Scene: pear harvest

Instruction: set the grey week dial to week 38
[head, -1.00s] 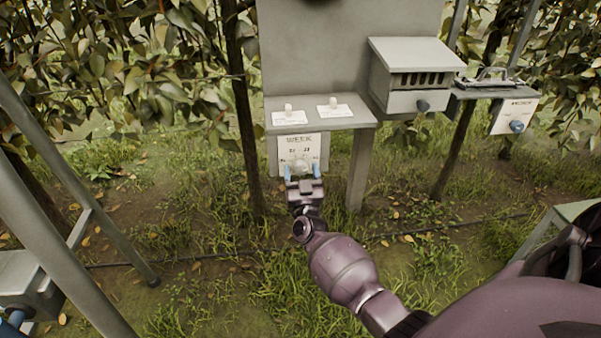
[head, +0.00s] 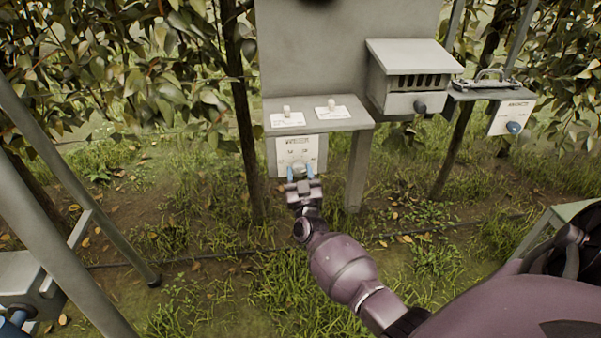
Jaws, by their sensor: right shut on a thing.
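The week dial's white plate (head: 297,147) is on the front of the grey stand, below its small shelf. The grey dial knob (head: 301,169) is at the lower part of the plate, mostly hidden by my gripper. My right gripper (head: 301,174), with blue fingertips, is shut on the grey knob from the front. The plate's numbers and the dial's setting are too small to read. My left gripper is not in view.
The shelf (head: 350,118) above the plate bears two small white knobs on cards. To the right are a louvred grey box (head: 412,80) with a dark knob and another panel (head: 513,117) with a blue knob. Grey metal legs (head: 75,200) stand at the left. Grass lies below.

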